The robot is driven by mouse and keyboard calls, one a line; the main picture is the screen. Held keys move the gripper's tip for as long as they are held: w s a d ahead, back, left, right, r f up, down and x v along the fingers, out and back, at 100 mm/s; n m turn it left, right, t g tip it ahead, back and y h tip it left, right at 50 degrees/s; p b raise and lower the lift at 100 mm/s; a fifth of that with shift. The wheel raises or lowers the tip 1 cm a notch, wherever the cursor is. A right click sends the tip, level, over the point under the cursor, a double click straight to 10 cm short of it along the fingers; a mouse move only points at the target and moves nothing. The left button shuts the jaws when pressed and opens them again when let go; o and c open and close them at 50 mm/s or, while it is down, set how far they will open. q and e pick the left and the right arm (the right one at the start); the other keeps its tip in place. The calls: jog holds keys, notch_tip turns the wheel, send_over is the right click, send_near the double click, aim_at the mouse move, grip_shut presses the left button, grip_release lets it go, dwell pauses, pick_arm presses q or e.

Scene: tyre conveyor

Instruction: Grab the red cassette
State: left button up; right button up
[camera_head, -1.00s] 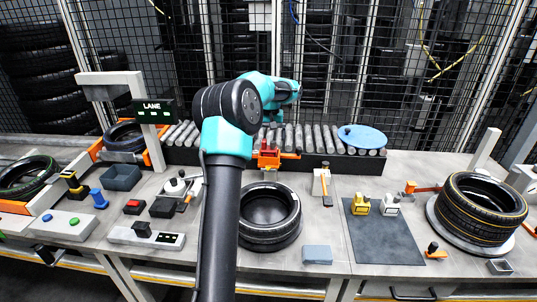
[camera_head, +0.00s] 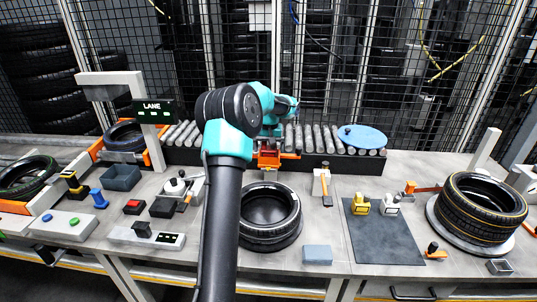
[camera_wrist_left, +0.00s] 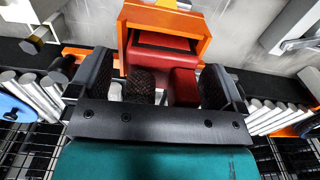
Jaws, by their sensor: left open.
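The red cassette (camera_wrist_left: 183,82) shows in the left wrist view in an orange holder (camera_wrist_left: 165,20). In the head view the orange holder (camera_head: 288,156) stands at the front edge of the roller conveyor, and the red cassette (camera_head: 267,159) is mostly hidden by my left wrist. My left gripper (camera_wrist_left: 160,86) is open. Its black textured fingers stand on either side of a red part of the cassette; I cannot tell whether they touch it. In the head view the left gripper (camera_head: 270,141) is just above the holder, its fingertips not clear. My right gripper is not in view.
A dark tyre (camera_head: 270,217) lies on the table in front of the holder. The roller conveyor (camera_head: 315,138) runs behind it, with a blue disc (camera_head: 362,137) at right. A small stand with an orange-handled tool (camera_head: 325,188) is to the right. A wire mesh fence is behind.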

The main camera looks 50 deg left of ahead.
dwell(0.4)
pick_arm(q)
jog(key=c, duration=1.1)
